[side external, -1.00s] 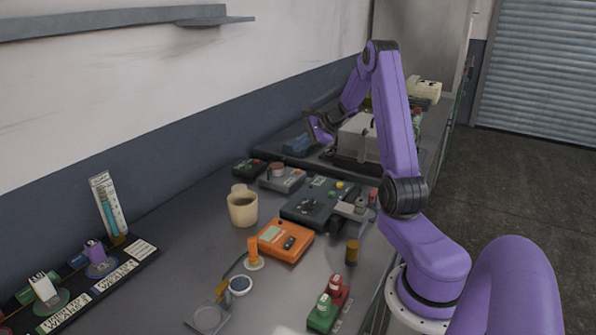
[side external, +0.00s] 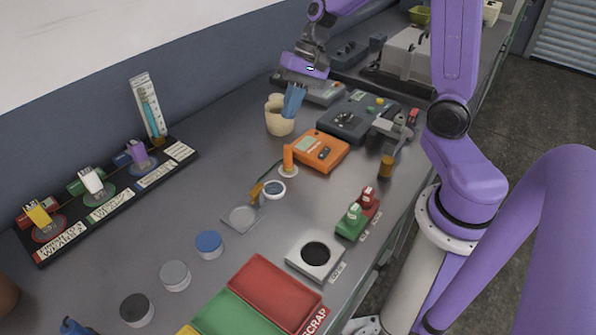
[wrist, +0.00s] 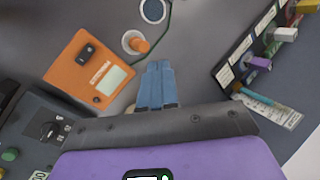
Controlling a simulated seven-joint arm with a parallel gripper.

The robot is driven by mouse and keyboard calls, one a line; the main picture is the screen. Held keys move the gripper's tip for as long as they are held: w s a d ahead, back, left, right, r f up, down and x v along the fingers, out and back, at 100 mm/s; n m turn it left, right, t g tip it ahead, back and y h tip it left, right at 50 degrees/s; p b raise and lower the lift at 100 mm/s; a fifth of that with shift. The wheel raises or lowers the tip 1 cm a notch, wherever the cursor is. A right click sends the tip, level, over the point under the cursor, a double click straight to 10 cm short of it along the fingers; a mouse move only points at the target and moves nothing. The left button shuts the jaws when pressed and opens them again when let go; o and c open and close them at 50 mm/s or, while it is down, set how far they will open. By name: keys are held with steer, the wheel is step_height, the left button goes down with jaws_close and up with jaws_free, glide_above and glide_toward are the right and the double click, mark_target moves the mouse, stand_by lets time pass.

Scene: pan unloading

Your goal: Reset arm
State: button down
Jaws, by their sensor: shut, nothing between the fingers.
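My gripper (side external: 292,100) has blue fingers and hangs over the bench, at the cream cup (side external: 279,122) in the side view. The fingers overlap the cup's rim in the picture; I cannot tell whether they touch it. In the wrist view my gripper (wrist: 156,72) shows its blue fingers together with nothing between them. The cup is mostly hidden there. My purple arm reaches in from the right.
An orange meter (side external: 320,150) and a dark control box (side external: 357,115) lie right of the cup. A black labelled rack (side external: 115,208) with several coloured pieces stands left. Red (side external: 277,288) and green trays are at the front. An orange post (side external: 288,158) stands mid-bench.

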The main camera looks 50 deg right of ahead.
steer(key=s+a+n+h, duration=0.2)
steer(key=s+n, duration=0.7)
steer(key=s, duration=0.2)
steer(key=s+a+n+h, duration=0.2)
steer(key=s+n+h, duration=0.1)
steer(key=s+n, duration=0.6)
steer(key=s, duration=0.3)
steer(key=shift+a+r+n+g, duration=0.15)
steer(key=shift+a+n+g, duration=0.15)
steer(key=shift+n+g, duration=0.1)
